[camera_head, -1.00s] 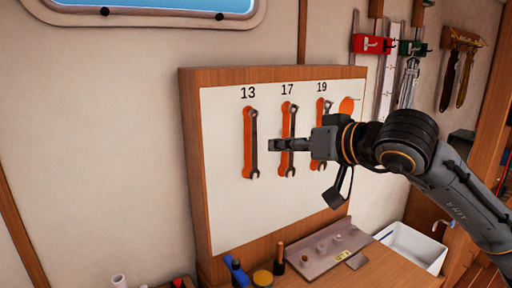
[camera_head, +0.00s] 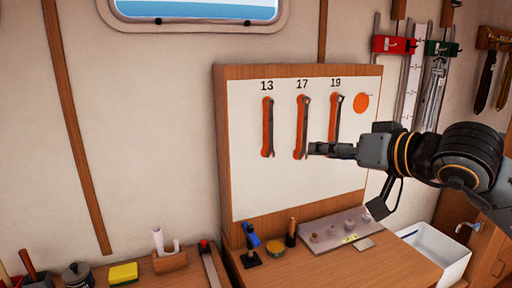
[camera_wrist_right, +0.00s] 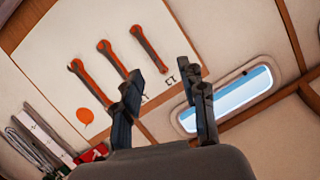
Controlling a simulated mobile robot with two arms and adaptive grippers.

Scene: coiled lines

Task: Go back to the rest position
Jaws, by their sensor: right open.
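My right gripper (camera_head: 322,149) is in front of the tool board (camera_head: 245,155) in the head view, below the 19 wrench. It is open and empty; its two spread fingers (camera_wrist_right: 165,105) show in the right wrist view with nothing between them. The wrenches marked 13 (camera_head: 268,128), 17 (camera_head: 302,128) and 19 (camera_head: 335,115) hang upright on the board over orange outlines. The lower end of the 19 wrench is hidden behind my gripper. In the right wrist view the board (camera_wrist_right: 70,30) appears tilted, with the three wrenches on it. My left gripper is not in view.
A white sink (camera_head: 440,250) is at right. Red (camera_head: 392,44) and green (camera_head: 440,48) clamps hang above. The wall left of the board is clear.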

